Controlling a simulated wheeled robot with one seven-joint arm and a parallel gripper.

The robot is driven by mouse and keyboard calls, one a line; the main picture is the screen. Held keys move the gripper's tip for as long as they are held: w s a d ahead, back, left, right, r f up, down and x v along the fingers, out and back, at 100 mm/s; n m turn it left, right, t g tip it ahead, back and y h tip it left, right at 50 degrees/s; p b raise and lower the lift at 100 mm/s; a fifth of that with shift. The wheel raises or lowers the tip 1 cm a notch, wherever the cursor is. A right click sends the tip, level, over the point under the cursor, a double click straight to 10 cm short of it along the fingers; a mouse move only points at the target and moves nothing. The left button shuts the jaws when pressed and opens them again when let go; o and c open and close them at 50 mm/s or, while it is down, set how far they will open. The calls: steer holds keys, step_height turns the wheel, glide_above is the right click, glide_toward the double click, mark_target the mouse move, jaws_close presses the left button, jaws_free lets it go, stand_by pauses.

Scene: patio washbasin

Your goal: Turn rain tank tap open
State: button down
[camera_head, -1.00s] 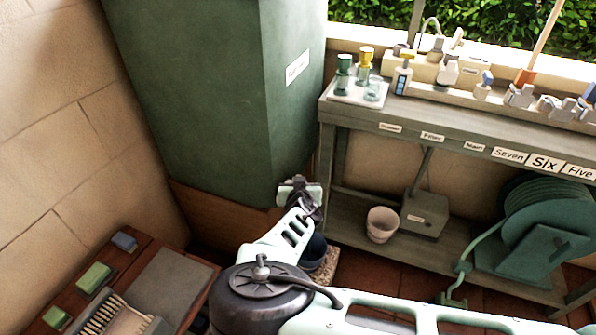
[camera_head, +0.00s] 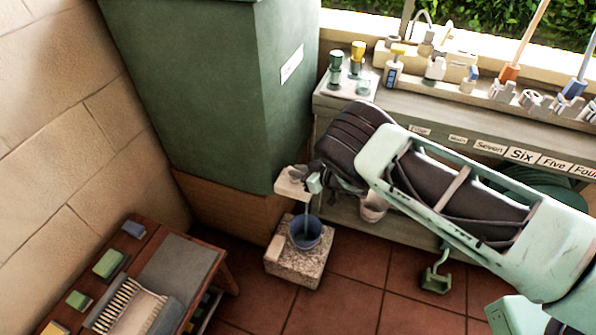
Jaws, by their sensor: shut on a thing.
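The green rain tank (camera_head: 215,90) stands at the back, with a small white label on its right face. At its lower right corner is a pale block (camera_head: 291,181) with a small grey part on top, by the tap, whose details are too small to make out. My gripper (camera_head: 314,184) is shut at this spot, apparently on the tap handle, which is mostly hidden by the gripper. A thin bluish line runs down from there into a blue bucket (camera_head: 305,232); I cannot tell if it is water. The bucket stands on a speckled stone block (camera_head: 297,267).
My arm reaches in from the right across the grey bench (camera_head: 470,135), which carries bottles and several taps. A flowerpot (camera_head: 373,208) is partly hidden behind the arm. A wooden table (camera_head: 205,265) with a brush and sponges stands at lower left.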

steer(key=shift+w+n+g+y+b, duration=0.25)
steer(key=shift+n+g+y+b, duration=0.4)
steer(key=shift+n+g, duration=0.75)
steer(key=shift+g, duration=0.3)
steer(key=c, duration=1.4)
jaws_free()
steer(key=v, duration=1.7)
steer(key=shift+d+f, duration=0.1)
steer(key=shift+d, duration=0.15)
